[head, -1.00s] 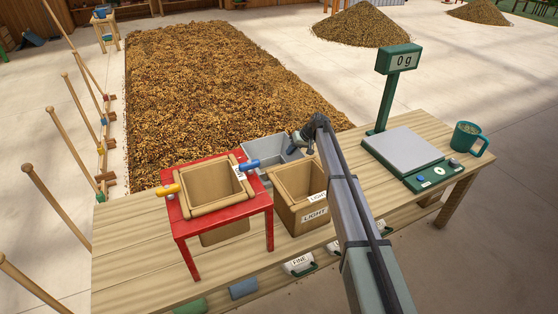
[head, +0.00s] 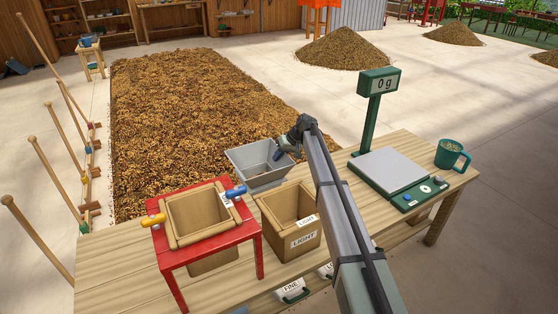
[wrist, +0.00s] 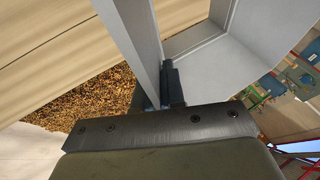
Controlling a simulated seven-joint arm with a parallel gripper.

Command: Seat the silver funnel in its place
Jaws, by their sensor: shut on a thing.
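The silver funnel (head: 250,160) is a grey, square-mouthed hopper behind the wooden LIGHT bin and the red stand, at the table's far edge. My gripper (head: 279,153) is at its right side, shut on its wall. In the wrist view the funnel (wrist: 225,55) fills the upper right, with its thin wall between the dark fingertips (wrist: 172,88). The funnel looks tilted and held up. Its lower end is partly hidden behind the bin. The red stand (head: 250,232) carries a wooden box (head: 200,242) with one yellow and one blue handle; its opening is empty.
The LIGHT bin (head: 306,240) stands right of the red stand, close to my arm. A green scale (head: 395,170) reading 0 g and a green mug (head: 450,155) are at the right. The table's left end is clear.

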